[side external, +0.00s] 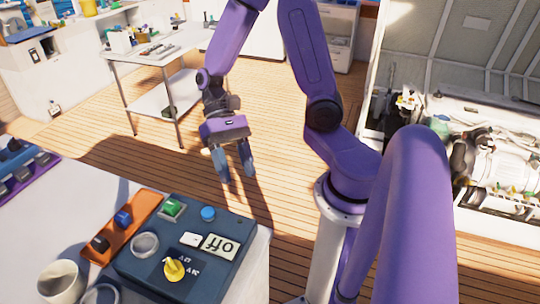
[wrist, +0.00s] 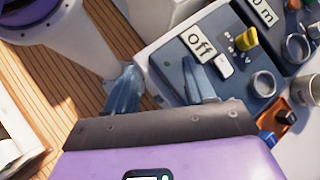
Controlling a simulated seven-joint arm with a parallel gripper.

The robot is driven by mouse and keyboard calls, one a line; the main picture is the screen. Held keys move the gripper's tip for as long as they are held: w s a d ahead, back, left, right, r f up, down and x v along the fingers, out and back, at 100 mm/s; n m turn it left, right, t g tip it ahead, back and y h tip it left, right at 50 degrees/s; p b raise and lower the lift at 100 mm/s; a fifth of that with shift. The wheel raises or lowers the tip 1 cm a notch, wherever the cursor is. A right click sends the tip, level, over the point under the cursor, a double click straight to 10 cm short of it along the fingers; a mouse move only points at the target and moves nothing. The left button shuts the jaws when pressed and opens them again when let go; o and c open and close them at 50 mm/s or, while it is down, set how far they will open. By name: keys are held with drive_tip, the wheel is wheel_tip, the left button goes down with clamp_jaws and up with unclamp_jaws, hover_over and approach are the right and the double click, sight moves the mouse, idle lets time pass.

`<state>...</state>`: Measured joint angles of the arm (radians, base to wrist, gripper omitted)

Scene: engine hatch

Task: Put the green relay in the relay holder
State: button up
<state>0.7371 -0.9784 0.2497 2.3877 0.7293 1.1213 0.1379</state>
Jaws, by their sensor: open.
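A small green block (side external: 172,208), the only likely green relay I see, sits at the back left corner of the dark blue control box (side external: 135,285). I cannot tell if it is loose or a button. An orange tray (side external: 142,207) left of it carries a blue piece (side external: 123,218) and a black piece (side external: 100,243); I cannot tell whether it is the relay holder. My gripper (side external: 237,178) is open and empty, pointing down beyond the bench over the floor. In the wrist view, my gripper (wrist: 159,68) is beside the box; the green block does not show.
The box has a yellow knob (side external: 174,269), a blue button (side external: 208,213) and an "off" label (side external: 221,245). A purple rack (side external: 27,175) is at the far left. An open engine bay (side external: 490,150) is on the right.

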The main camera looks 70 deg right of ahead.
drive_tip(key=s+r+n+t+h, duration=0.2)
drive_tip(key=s+n+t+h, duration=0.1)
drive_tip(key=n, duration=0.5)
drive_tip(key=s+d+r+n+t+h, duration=0.1)
drive_tip(key=s+r+n+t+h, duration=0.1)
drive_tip(key=n, duration=0.7)
drive_tip(key=s+t, duration=0.1)
drive_tip(key=s, duration=0.1)
drive_tip(key=shift+s+d+n+t+h, duration=0.2)
drive_tip(key=shift+s+n+t+h, duration=0.1)
drive_tip(key=shift+s+h, duration=0.1)
